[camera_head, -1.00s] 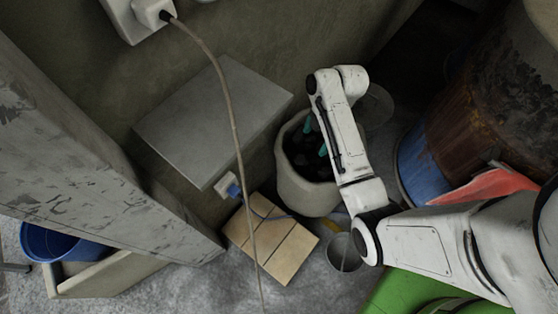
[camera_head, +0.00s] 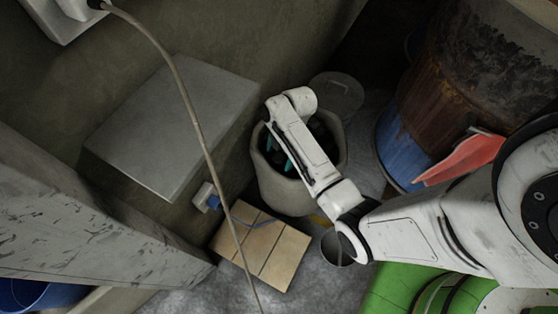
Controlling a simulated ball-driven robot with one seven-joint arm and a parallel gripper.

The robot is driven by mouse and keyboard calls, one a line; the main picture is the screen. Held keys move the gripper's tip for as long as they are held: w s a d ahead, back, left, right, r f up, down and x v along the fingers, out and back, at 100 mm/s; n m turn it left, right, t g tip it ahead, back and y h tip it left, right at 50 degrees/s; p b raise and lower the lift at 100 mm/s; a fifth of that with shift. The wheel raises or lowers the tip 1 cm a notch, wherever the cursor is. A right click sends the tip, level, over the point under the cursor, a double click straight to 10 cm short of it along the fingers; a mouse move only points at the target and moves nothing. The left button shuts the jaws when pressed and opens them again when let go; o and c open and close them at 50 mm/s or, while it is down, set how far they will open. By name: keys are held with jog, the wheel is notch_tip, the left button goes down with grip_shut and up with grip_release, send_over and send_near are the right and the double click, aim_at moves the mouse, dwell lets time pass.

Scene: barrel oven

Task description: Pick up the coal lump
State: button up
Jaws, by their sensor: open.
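A pale, rounded bin (camera_head: 284,194) stands on the floor in the middle of the view. Dark lumps that look like coal (camera_head: 319,130) lie inside it, in shadow, and I cannot tell one lump clearly from another. My gripper (camera_head: 282,150) reaches down into the bin's mouth, with its two teal fingers apart among or just above the dark lumps. I see nothing held between the fingers. My white arm crosses the bin's right side and hides part of its contents.
A grey box (camera_head: 175,125) juts from the wall left of the bin. A hanging cable (camera_head: 190,105) passes in front of it. Wooden boards (camera_head: 262,250) and a small metal cup (camera_head: 333,247) are below. A rusty barrel (camera_head: 450,85) stands at right.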

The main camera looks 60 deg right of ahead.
jog(key=shift+f, duration=0.2)
jog(key=c, duration=1.1)
jog(key=shift+r, duration=0.15)
jog(key=shift+r+p, duration=0.55)
jog(key=shift+r, duration=0.05)
jog(key=s+r+p, duration=0.2)
jog(key=s+r, duration=0.1)
jog(key=s, duration=0.1)
jog(key=s+r+p, duration=0.2)
jog(key=s+r, duration=0.2)
jog(key=s, duration=0.1)
jog(key=s+r+p, duration=0.3)
jog(key=s+r, duration=0.1)
jog(key=s, duration=0.1)
jog(key=shift+d+r, duration=0.1)
jog(key=shift+r, duration=0.15)
jog(key=shift+w, duration=0.1)
